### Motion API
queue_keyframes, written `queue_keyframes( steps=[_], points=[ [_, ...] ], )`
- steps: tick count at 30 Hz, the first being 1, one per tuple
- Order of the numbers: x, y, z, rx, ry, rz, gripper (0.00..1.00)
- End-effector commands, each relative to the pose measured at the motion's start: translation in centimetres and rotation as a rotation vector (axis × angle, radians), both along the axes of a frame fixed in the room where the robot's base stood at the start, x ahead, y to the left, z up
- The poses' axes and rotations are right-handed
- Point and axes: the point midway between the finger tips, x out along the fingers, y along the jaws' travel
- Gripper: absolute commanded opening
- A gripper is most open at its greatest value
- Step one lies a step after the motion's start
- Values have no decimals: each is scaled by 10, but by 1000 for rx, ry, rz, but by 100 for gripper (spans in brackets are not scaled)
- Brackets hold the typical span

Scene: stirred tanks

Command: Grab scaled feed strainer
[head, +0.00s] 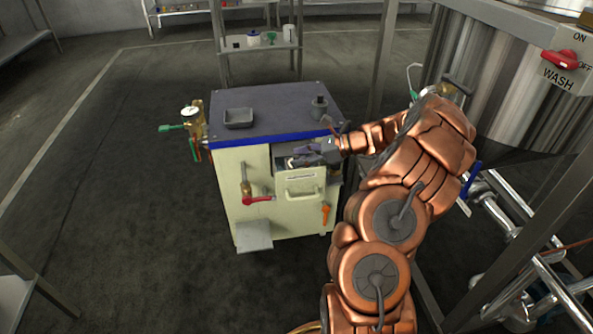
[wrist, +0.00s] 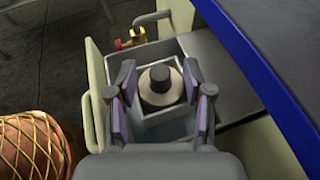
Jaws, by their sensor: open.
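A short round part with a dark knob-like top and a paler flanged body, apparently the strainer (wrist: 160,88), sits upright in a square grey compartment of an open drawer (wrist: 97,95). My gripper (wrist: 159,76) is open above it, with its purple-padded fingers on either side of the part. I see no clear contact. In the head view my gripper (head: 318,154) reaches over the open drawer (head: 300,189) of the cream cabinet, and the part there is hidden or too small to tell.
The cabinet's dark top (head: 275,105) with a blue edge holds a grey tray (head: 239,118) and a small dark capped part (head: 319,107). A red-handled valve (head: 258,199) sticks out in front. A large steel tank (head: 500,80) and pipes crowd the right. Floor left is clear.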

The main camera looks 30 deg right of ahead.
Motion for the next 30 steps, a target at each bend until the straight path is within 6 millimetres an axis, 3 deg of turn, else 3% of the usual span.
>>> queue_keyframes(
  steps=[2,16,26,30],
  points=[
    [0,0,0,0,0,0,49],
    [0,0,0,0,0,0,0],
    [0,0,0,1,1,1,0],
    [0,0,9,0,0,0,0]
  ],
)
